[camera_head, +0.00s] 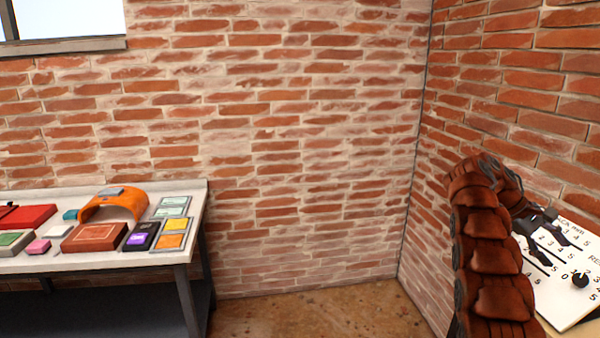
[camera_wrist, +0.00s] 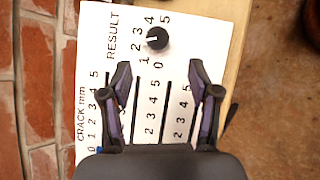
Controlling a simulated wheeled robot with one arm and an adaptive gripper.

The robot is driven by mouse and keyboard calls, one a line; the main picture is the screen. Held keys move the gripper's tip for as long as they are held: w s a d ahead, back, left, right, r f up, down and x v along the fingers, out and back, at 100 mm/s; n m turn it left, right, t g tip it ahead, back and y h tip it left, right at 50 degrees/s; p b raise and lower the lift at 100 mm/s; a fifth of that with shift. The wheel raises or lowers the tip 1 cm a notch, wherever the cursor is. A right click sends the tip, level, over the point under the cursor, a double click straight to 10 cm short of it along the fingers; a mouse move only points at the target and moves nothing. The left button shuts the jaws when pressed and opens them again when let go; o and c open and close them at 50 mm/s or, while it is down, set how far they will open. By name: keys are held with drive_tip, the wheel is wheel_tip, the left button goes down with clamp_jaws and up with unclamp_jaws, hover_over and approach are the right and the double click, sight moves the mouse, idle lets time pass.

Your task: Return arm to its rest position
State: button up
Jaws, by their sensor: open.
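My arm (camera_head: 485,240) reaches up at the right of the head view and bends over toward a white panel. My gripper (camera_head: 545,238) is at its end, dark and over the panel. In the wrist view, my gripper (camera_wrist: 165,85) has its two fingers spread apart with nothing between them. The white panel (camera_wrist: 190,25) lies beneath the fingers, with a "CRACK mm" scale, a "RESULT" scale and dark slots. A black knob (camera_wrist: 157,39) sits by the RESULT numbers, just beyond the fingertips. I cannot tell whether a finger touches the panel.
A brick wall (camera_head: 300,130) runs behind, meeting another at the right corner. A workbench (camera_head: 100,258) at the left holds an orange arch (camera_head: 115,203), a red-brown box (camera_head: 95,237) and several small boxes. The floor (camera_head: 300,310) between bench and panel looks clear.

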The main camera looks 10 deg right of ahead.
drive_tip(key=s+a+r+t+y+p, duration=0.1)
drive_tip(key=s+a+r+t, duration=0.15)
drive_tip(key=a, duration=0.85)
drive_tip(key=s+a+r+t+y+p, duration=0.1)
drive_tip(key=s+a+r, duration=0.2)
drive_tip(key=a, duration=0.9)
drive_tip(key=s+a+f+y+p, duration=0.1)
drive_tip(key=s+a+f, duration=0.3)
drive_tip(key=s+a, duration=0.9)
drive_tip(key=s+a+f+t+y+p, duration=0.1)
drive_tip(key=s+a+f+y, duration=0.3)
drive_tip(key=s+a, duration=0.8)
drive_tip(key=a+f, duration=0.1)
drive_tip(key=a, duration=0.2)
drive_tip(key=shift+s+f+m+y+p, duration=0.15)
drive_tip(key=shift+s+m+y+p, duration=0.15)
drive_tip(key=shift+s+p, duration=0.05)
